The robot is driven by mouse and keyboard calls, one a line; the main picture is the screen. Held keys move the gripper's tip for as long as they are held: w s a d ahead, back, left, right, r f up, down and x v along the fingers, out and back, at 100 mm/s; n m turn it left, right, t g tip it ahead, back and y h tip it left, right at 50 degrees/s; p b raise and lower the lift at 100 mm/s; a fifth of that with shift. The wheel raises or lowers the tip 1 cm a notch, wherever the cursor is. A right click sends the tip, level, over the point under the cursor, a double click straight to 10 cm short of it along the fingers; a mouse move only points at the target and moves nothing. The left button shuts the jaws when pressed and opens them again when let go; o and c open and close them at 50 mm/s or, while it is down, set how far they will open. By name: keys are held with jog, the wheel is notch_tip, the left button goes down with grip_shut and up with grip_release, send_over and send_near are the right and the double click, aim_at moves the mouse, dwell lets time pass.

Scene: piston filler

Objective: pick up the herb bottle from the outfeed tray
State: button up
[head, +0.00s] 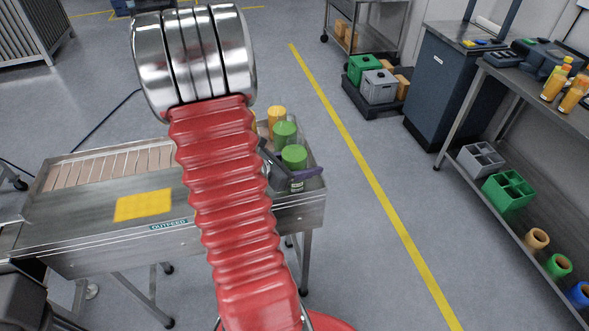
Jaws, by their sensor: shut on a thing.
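The outfeed tray (297,200) is the steel right end of the table marked OUTFEED. A green-topped bottle (294,157), which looks like the herb bottle, stands upright at the tray's near side. My gripper (291,174) is mostly hidden behind my red arm. Its dark parts show on either side of this bottle, and it is shut on it. The bottle's lower part is largely hidden; I cannot tell whether its base touches the tray. A second green-topped bottle (285,134) stands just behind, with an orange-topped bottle (277,117) beyond it.
A yellow mat (144,205) lies on the table left of my arm. A workbench (540,105) with orange bottles stands at the right, with crates on its lower shelf. Green and grey crates (378,86) sit on a low dark platform. The floor between is clear.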

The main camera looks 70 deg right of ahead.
aim_at(300, 136)
jog(key=shift+c, duration=0.6)
jog(key=shift+r, duration=0.15)
jog(key=shift+r, duration=4.95)
